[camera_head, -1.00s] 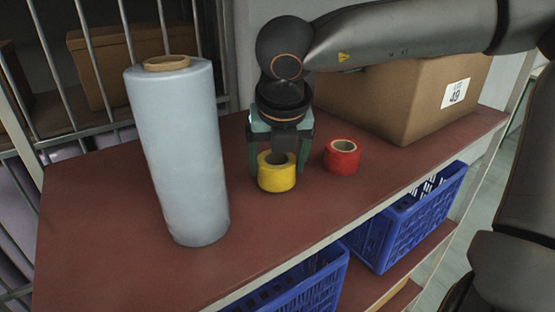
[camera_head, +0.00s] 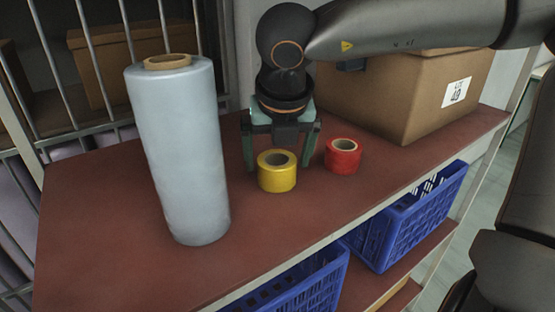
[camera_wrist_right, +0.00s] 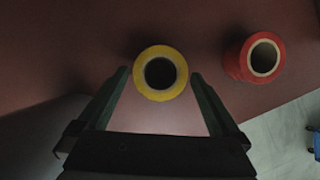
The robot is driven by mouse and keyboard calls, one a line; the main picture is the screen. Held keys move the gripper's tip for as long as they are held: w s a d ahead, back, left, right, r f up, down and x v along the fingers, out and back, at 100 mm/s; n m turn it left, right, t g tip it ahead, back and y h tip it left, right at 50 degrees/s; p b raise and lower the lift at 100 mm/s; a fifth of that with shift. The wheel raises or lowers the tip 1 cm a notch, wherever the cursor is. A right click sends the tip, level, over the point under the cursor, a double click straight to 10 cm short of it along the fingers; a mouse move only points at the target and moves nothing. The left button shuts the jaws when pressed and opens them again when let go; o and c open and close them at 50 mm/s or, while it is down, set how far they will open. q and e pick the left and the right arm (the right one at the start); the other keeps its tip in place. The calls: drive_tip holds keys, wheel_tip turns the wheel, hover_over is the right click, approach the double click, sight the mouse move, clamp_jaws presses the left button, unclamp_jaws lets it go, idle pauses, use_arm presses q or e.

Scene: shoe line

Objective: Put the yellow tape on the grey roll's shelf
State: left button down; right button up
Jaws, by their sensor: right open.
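The yellow tape (camera_head: 277,172) lies flat on the red-brown shelf top (camera_head: 120,270), between the tall grey roll and the red tape. The grey roll (camera_head: 180,150) stands upright on the same shelf, to the left of the tape. My right gripper (camera_head: 281,168) is open just behind and above the yellow tape, with its fingers spread wide. In the right wrist view the yellow tape (camera_wrist_right: 160,73) sits between and slightly beyond the fingertips (camera_wrist_right: 160,76), with gaps on both sides. My left gripper is not in view.
A red tape (camera_head: 342,157) stands close to the right finger, and also shows in the wrist view (camera_wrist_right: 254,58). A cardboard box (camera_head: 410,95) is behind at the right. Blue crates (camera_head: 405,222) sit on the lower shelf. Metal bars (camera_head: 90,60) stand behind the grey roll.

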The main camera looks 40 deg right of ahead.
drive_tip(key=v, duration=1.1)
drive_tip(key=shift+s+a+f, duration=0.1)
drive_tip(key=shift+f, duration=0.05)
